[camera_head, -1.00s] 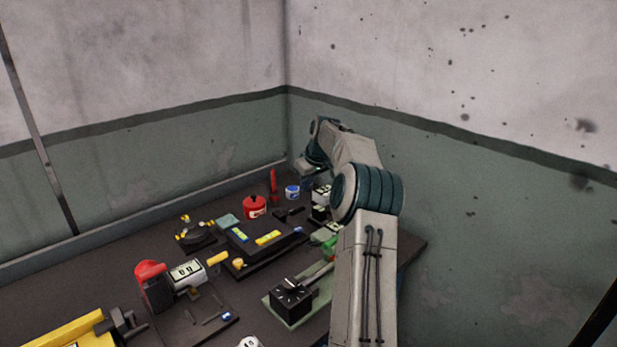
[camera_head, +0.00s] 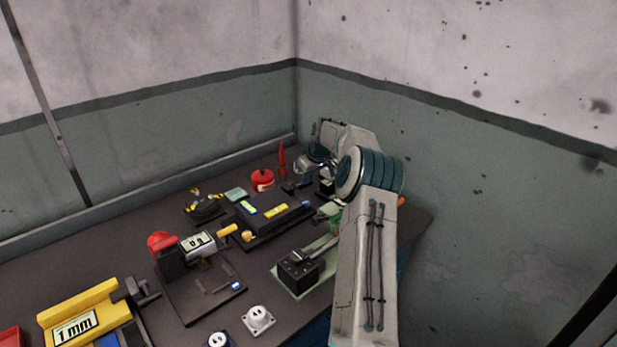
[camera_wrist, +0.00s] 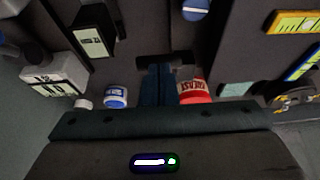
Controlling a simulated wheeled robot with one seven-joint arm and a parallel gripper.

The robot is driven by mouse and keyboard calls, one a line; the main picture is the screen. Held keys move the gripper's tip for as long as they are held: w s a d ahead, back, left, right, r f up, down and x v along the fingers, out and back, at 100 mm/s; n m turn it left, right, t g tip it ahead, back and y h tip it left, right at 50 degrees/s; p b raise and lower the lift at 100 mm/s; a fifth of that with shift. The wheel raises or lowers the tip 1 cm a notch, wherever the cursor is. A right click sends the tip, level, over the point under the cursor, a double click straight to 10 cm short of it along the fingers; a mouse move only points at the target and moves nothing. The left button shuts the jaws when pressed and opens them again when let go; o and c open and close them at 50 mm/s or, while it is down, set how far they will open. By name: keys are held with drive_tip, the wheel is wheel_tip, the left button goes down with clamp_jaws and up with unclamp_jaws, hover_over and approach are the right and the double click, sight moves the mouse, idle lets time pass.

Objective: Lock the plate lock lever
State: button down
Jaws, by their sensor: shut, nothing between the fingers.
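A low black plate fixture (camera_head: 245,240) with blue and yellow parts lies on the bench in the head view. A blue-ended part (camera_head: 307,204) is at its right end; it likely shows in the wrist view (camera_wrist: 195,9). A short dark bar (camera_wrist: 183,59) lies beyond my fingertips in the wrist view. I cannot tell which part is the plate lock lever. My gripper (camera_wrist: 158,68) is shut and empty, its dark blue fingers pointing at the bar. Contact with the bar cannot be told. In the head view my arm partly hides this area.
A red grease can (camera_wrist: 194,90) stands close beside my fingers, and a blue can (camera_wrist: 115,97) on their other side. White and black labelled blocks (camera_wrist: 93,38) are at left in the wrist view. Walls close off the bench's back corner.

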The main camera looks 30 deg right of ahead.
drive_tip(key=shift+s+f+t+b, duration=0.45)
drive_tip(key=shift+f+b, duration=0.25)
drive_tip(key=shift+b, duration=1.4)
drive_tip(key=shift+s+d+f+b, duration=0.1)
drive_tip(key=shift+s+f+b, duration=0.2)
drive_tip(key=shift+b, duration=0.35)
drive_tip(key=shift+r, duration=0.15)
drive_tip(key=p+v, duration=0.1)
drive_tip(key=v, duration=1.4)
drive_tip(key=s+a+r+g, duration=0.1)
drive_tip(key=s+a, duration=0.4)
drive_tip(key=a, duration=0.8)
drive_tip(key=s+a+g, duration=0.1)
drive_tip(key=s+a, duration=0.5)
drive_tip(key=a, duration=0.6)
drive_tip(key=s+a+f, duration=0.2)
drive_tip(key=s+a, duration=0.1)
drive_tip(key=s, duration=0.4)
drive_tip(key=s+a+f+m, duration=0.1)
drive_tip(key=s+a+f, duration=0.1)
drive_tip(key=s+a, duration=0.2)
drive_tip(key=s+a+f, duration=0.2)
drive_tip(key=s+a, duration=0.1)
drive_tip(key=s, duration=0.7)
drive_tip(key=shift+s+a+f+m+g+h, duration=0.25)
drive_tip(key=shift+f+m+g+h, duration=0.05)
drive_tip(key=shift+f+m+g, duration=0.1)
